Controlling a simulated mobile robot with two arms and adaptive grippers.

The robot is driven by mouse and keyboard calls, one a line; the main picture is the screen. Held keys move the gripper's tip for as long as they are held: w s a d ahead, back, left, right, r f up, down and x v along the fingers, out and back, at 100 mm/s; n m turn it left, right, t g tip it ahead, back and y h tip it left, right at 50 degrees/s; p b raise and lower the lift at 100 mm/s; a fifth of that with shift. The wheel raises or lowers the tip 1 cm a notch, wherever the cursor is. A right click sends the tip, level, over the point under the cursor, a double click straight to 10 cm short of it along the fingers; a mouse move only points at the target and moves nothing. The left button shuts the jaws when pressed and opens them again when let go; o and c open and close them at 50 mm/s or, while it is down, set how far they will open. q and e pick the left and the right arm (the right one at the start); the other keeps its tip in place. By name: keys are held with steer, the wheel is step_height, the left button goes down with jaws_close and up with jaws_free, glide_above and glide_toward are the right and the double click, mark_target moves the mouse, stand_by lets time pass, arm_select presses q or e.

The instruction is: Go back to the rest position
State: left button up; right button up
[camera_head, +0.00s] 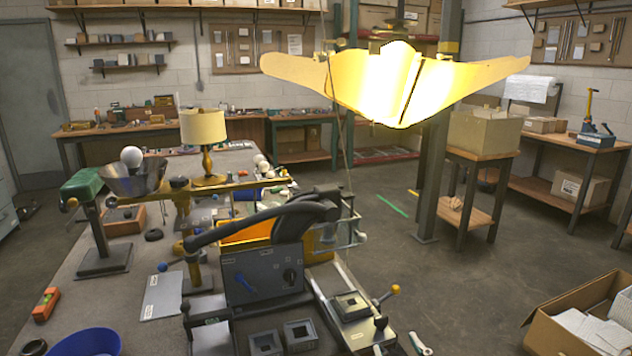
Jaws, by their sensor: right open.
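My left gripper does not show. A brass lamp with a cream shade (203,128) stands upright on the bench, apart from the dark shape. A bright yellow winged lamp shade (396,84) hangs at the upper middle right. A white bulb (131,157) sits in a metal cone at the left.
The grey bench (140,325) is crowded with fixtures, a grey panel box (262,274) and a blue bowl (88,343). An open cardboard box (560,318) stands at the lower right. Bare floor (480,270) lies right of the bench. A grey post (432,170) rises behind it.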

steer(key=s+d+f+m+g+h, duration=0.1)
steer(key=s+d+f+g, duration=0.35)
steer(key=s+f, duration=0.75)
steer(key=s+d+f+m+g, duration=0.1)
steer(key=s+f+g, duration=0.8)
steer(key=s, duration=0.6)
step_height(320, 180, down, 26)
steer(key=s, duration=0.1)
steer(key=s+d+f+g, duration=0.1)
steer(key=s+d+f, duration=0.1)
steer(key=s+f, duration=1.4)
steer(key=shift+s+d+f, duration=0.3)
steer(key=shift+s+d, duration=0.05)
steer(key=shift+s, duration=0.4)
